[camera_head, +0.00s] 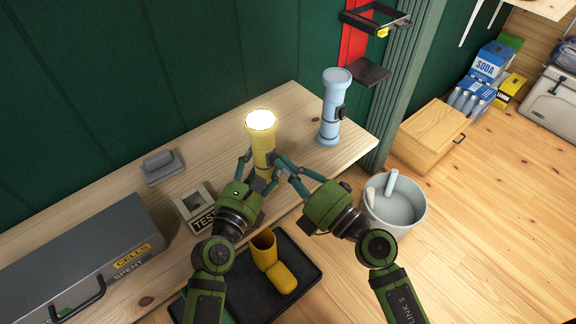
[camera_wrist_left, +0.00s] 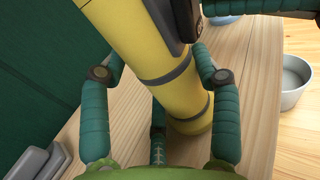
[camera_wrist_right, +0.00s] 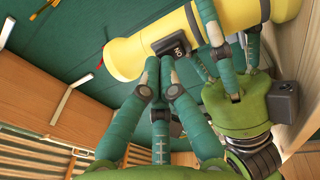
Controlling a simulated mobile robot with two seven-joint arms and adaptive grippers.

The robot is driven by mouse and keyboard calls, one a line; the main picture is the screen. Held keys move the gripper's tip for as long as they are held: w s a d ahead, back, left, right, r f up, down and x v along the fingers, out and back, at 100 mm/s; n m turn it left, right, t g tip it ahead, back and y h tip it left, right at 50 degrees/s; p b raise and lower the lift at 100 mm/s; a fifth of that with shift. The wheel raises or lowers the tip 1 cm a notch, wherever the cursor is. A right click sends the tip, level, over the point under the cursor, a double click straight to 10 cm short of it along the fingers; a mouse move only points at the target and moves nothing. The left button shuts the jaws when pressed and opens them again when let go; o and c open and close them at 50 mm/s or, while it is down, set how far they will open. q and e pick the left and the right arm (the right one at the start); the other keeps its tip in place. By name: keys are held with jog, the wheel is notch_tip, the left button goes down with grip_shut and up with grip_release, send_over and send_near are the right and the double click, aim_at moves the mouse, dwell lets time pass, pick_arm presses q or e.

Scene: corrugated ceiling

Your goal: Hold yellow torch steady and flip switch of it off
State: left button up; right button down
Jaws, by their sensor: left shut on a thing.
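The yellow torch (camera_head: 262,150) stands upright on the wooden workbench, its lens glowing bright. My left gripper (camera_head: 256,170) is shut around its lower body; in the left wrist view its teal fingers lie on both sides of the yellow barrel (camera_wrist_left: 165,70). My right gripper (camera_head: 278,162) is at the torch's right side. In the right wrist view its fingertips (camera_wrist_right: 160,68) are drawn together, right at the dark switch block (camera_wrist_right: 178,42) marked with white letters reading ON. Whether they touch the switch is unclear.
A pale blue torch (camera_head: 332,110) stands on the bench to the right. A grey box labelled CELLS SPENT (camera_head: 80,255), a TEST block (camera_head: 196,208) and a grey object (camera_head: 162,167) are to the left. A bucket (camera_head: 398,212) stands right.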

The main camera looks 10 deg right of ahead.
jog(key=shift+w+a+r, duration=0.35)
jog(key=shift+w+r, duration=0.15)
pick_arm(q)
jog(key=shift+d+f, duration=0.1)
jog(key=shift+d, duration=0.05)
pick_arm(e)
jog(key=shift+r, duration=0.1)
pick_arm(q)
jog(key=shift+s, duration=0.1)
pick_arm(e)
jog(key=s+d+r, duration=0.1)
jog(key=s+d, duration=0.7)
jog(key=s, duration=0.3)
jog(key=shift+d+r, duration=0.3)
jog(key=shift+r, duration=0.1)
pick_arm(q)
jog(key=shift+a, duration=0.2)
jog(key=o, duration=1.4)
